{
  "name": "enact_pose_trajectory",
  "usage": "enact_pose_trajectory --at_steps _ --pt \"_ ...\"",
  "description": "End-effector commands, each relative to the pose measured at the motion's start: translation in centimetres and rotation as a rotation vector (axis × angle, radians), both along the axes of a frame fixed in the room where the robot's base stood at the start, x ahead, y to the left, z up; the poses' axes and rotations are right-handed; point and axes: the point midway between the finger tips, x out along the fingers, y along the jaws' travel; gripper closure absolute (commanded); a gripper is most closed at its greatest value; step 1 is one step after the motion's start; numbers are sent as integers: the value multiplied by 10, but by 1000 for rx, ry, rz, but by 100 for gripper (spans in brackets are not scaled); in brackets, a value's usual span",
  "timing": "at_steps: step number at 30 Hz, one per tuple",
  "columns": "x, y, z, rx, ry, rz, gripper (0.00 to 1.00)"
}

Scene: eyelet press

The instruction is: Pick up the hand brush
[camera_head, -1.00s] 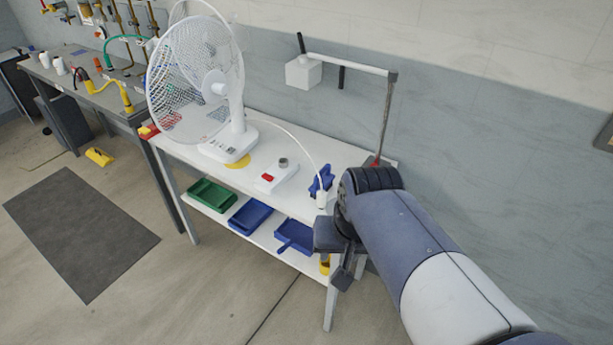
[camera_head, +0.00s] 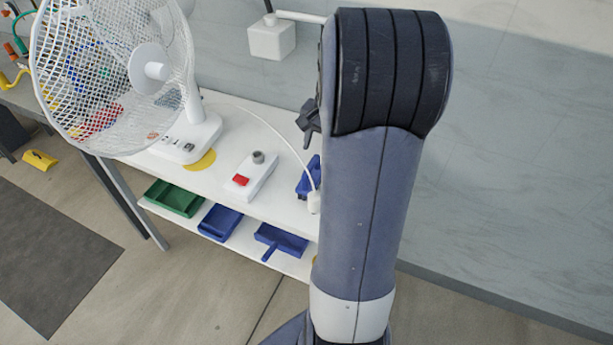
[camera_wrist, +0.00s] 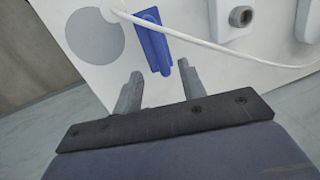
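A blue object that looks like the hand brush (camera_head: 305,184) lies on the white table top near its right end, partly hidden by my arm in the head view. In the wrist view the brush (camera_wrist: 153,42) shows as a long blue shape on the white surface, ahead of my fingers. My gripper (camera_wrist: 158,86) is open and empty, with the brush lying roughly in line with the gap between its fingertips. In the head view my gripper (camera_head: 308,120) is mostly hidden behind my arm and appears above the table.
A white cord (camera_wrist: 200,40) runs beside or across the brush; I cannot tell if they touch. A white box with a red switch (camera_head: 249,176) and a fan (camera_head: 120,70) stand left. A blue dustpan (camera_head: 282,240) and blue and green trays lie on the lower shelf.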

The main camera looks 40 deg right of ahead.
Motion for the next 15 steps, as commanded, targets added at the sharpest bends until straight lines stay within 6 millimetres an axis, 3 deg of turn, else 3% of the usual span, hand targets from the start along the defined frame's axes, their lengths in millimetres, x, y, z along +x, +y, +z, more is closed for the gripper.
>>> enact_pose_trajectory --at_steps 8,15 --pt "4 5 -26 1 2 3 61" --pt "7 12 -59 1 3 4 61"
